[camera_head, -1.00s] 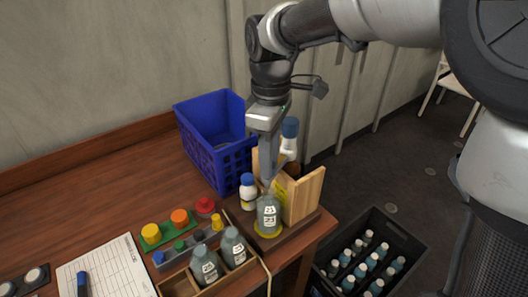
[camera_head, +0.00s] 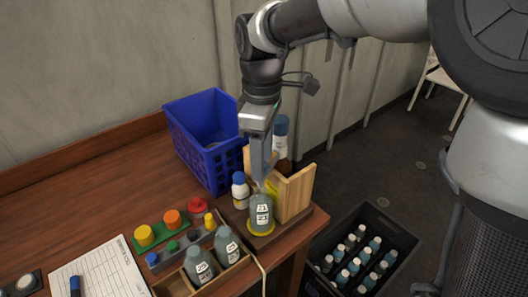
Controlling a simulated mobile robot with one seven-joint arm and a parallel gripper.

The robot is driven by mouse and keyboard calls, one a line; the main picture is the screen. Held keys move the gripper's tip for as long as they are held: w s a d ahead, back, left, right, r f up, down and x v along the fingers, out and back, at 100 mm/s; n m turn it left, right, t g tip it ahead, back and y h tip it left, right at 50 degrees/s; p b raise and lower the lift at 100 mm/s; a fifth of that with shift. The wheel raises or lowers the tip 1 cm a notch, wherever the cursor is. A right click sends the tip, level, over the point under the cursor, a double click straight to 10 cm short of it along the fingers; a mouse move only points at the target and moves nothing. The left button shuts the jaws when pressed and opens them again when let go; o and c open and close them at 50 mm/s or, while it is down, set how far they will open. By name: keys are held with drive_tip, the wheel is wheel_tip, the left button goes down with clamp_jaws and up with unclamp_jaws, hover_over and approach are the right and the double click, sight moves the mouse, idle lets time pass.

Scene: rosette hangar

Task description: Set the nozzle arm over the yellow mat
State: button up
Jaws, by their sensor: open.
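A round yellow mat (camera_head: 261,232) lies on the dark wooden stand at the bench's front right corner. A grey bottle (camera_head: 261,212) with a white label stands on it, so only the mat's rim shows. My gripper (camera_head: 261,182) points straight down just above the bottle's top, in front of the wooden panels. Its fingers are seen nearly edge-on, and I see nothing held in them. A small yellow part (camera_head: 272,189) shows beside the fingertips; I cannot tell whether it belongs to the nozzle arm. The nozzle arm is not clearly visible, perhaps hidden behind my gripper.
Upright wooden panels (camera_head: 296,193) stand right behind the mat. A blue-capped white bottle (camera_head: 240,191) is close at left, a taller one (camera_head: 280,138) behind. A blue basket (camera_head: 205,140), bottle rack (camera_head: 208,266) and coloured buttons (camera_head: 146,235) crowd the bench. A black crate (camera_head: 352,262) of bottles is at right.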

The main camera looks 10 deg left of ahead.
wheel_tip(320, 180, up, 17)
drive_tip(key=p, duration=0.2)
drive_tip(key=shift+w+r+p, duration=0.15)
drive_tip(key=shift+r+p, duration=0.05)
drive_tip(key=shift+p, duration=0.2)
drive_tip(key=s+d+r+m+t+p, duration=0.1)
drive_tip(key=s+d+m+t+p, duration=0.2)
drive_tip(key=d, duration=0.4)
drive_tip(key=s+d+r+m+p, duration=0.1)
drive_tip(key=s+d+m, duration=0.2)
drive_tip(key=d+m, duration=0.35)
drive_tip(key=s+d+f+m+t+p, duration=0.1)
drive_tip(key=s+d+f+m, duration=0.4)
drive_tip(key=d, duration=0.5)
drive_tip(key=shift+s+m+t+p, duration=0.35)
drive_tip(key=shift+s+m+t, duration=0.55)
drive_tip(key=shift+m, duration=0.35)
